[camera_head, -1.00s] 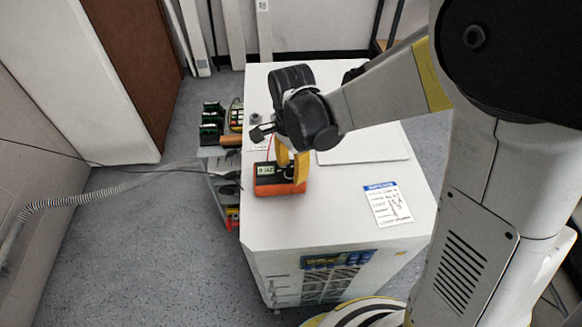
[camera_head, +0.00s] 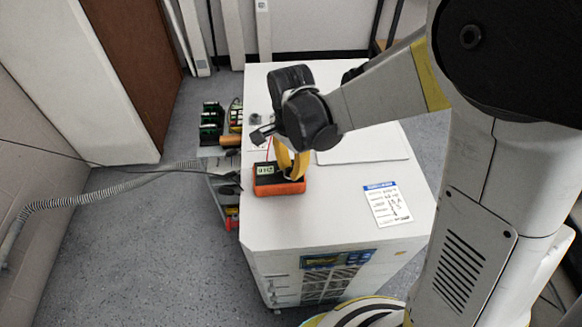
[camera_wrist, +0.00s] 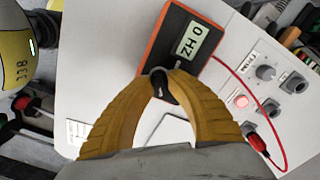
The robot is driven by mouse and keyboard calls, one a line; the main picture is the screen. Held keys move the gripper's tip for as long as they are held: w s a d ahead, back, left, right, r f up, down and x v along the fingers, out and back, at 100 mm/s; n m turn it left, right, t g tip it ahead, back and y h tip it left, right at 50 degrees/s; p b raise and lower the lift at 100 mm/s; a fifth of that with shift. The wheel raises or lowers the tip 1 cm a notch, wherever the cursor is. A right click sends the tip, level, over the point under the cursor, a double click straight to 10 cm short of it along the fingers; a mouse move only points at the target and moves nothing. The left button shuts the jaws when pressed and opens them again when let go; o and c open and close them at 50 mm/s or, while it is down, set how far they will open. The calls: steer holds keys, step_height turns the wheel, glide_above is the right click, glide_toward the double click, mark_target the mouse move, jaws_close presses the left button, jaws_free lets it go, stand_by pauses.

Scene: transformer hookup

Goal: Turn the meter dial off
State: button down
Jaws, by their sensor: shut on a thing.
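The orange and black meter (camera_head: 279,181) sits on the white cabinet top, and it also shows in the wrist view (camera_wrist: 212,22). Its display (camera_wrist: 191,39) reads "0 HZ" in the wrist view. My gripper (camera_wrist: 160,78), with yellow fingers, is over the meter and shut on its dark dial (camera_wrist: 160,88). The fingers hide part of the dial, so its pointer setting is hard to tell.
A paper label (camera_head: 387,205) lies on the cabinet top (camera_head: 330,225). A side shelf with tools stands left.

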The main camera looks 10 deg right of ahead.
steer(key=n, duration=0.6)
steer(key=shift+a, duration=0.1)
steer(key=n, duration=0.5)
steer(key=shift+w+a, duration=0.1)
steer(key=n, duration=0.5)
steer(key=shift+a+n, duration=0.1)
steer(key=shift+n, duration=0.3)
steer(key=n, duration=0.6)
steer(key=shift+a, duration=0.1)
steer(key=c, duration=1.3)
jaws_free()
